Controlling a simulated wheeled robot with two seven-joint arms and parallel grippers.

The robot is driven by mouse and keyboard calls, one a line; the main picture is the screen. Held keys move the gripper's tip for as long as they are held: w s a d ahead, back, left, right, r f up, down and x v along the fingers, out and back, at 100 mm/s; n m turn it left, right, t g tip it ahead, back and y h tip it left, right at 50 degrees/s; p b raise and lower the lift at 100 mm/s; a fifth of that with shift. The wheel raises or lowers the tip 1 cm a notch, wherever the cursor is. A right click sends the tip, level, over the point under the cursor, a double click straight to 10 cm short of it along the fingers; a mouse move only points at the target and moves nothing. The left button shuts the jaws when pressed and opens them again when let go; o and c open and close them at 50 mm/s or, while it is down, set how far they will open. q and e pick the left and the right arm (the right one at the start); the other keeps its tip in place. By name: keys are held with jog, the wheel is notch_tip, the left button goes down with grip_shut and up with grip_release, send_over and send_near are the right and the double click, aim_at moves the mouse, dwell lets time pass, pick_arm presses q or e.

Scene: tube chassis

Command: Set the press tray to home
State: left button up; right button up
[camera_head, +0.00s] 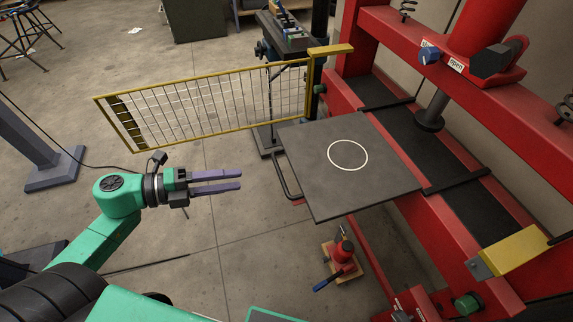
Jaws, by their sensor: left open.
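The press tray (318,189) is a flat dark grey plate with a white ring drawn on it. It juts out to the left from the red press (345,85). A dark bent handle (285,178) sticks out at its left edge. My left gripper (240,181), with purple fingers, is open and empty. It points right and is a short way left of the handle, apart from it. My right gripper does not show.
A yellow-framed mesh gate (210,104) stands swung out behind my left gripper. A red jack (343,252) stands on the floor below the tray. A yellow block (515,250) sits at the press's right side. The floor left of the tray is mostly clear.

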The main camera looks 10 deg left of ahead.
aim_at(281, 173)
pick_arm(q)
jog(key=p+x, duration=0.1)
jog(key=x, duration=1.1)
jog(key=shift+r, duration=0.15)
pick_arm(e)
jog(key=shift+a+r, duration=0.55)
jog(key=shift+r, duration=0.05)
pick_arm(q)
jog(key=c, duration=0.7)
grip_shut()
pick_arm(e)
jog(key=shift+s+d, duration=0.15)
